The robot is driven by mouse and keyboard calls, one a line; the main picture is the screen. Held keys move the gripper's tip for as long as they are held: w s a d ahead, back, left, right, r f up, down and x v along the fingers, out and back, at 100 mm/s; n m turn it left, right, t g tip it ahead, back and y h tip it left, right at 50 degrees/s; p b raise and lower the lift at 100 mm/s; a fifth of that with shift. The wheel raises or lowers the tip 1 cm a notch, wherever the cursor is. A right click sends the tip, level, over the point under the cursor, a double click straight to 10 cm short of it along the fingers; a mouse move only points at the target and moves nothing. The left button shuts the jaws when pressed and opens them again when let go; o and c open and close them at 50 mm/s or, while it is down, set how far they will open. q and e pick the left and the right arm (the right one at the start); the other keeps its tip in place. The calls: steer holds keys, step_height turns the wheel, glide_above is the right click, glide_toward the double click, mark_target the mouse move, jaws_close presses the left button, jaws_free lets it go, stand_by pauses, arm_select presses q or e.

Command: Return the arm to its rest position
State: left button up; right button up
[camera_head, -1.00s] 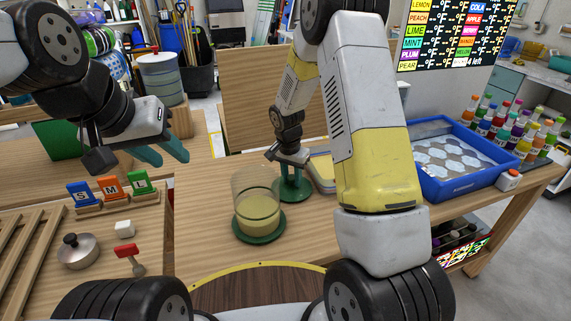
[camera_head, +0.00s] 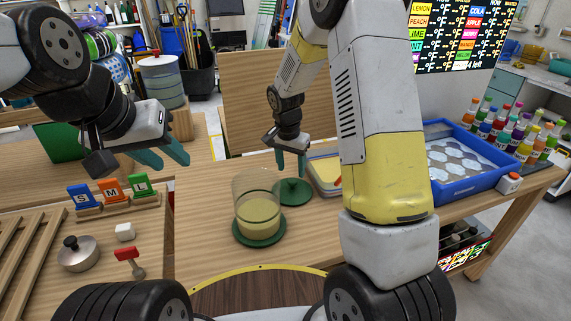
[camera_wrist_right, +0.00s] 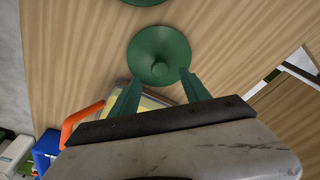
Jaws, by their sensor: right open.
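My right gripper (camera_head: 291,164) is open and empty, pointing down above the table beyond the glass jar. Its green fingers also show in the right wrist view (camera_wrist_right: 160,92). Below it a round green lid with a knob (camera_head: 293,191) lies on the table; it also shows in the right wrist view (camera_wrist_right: 159,55), apart from the fingers. My left gripper (camera_head: 168,160) hangs at the left with its green fingers apart, holding nothing, above and beyond the lettered blocks. My right upper arm fills the right middle of the head view and hides part of the table.
A glass jar of pale yellow liquid (camera_head: 258,214) stands on a green coaster near the lid. A blue tray (camera_head: 468,186) of round molds and several coloured bottles stand at right. Lettered blocks (camera_head: 112,188), a pot (camera_head: 78,254) and a red-headed tool (camera_head: 127,255) are at left.

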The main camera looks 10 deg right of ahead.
steer(key=shift+s+r, duration=0.15)
steer(key=shift+r, duration=0.6)
steer(key=s+d+r+n+t+y, duration=0.3)
steer(key=s+r+n, duration=0.2)
steer(key=s+r, duration=1.35)
steer(key=s+r+n+t, duration=0.1)
steer(key=s+r+n, duration=0.1)
steer(key=s, duration=0.5)
steer(key=shift+s+a+r+n+t, duration=0.2)
steer(key=shift+r+n+t, duration=0.2)
steer(key=shift+r, duration=0.3)
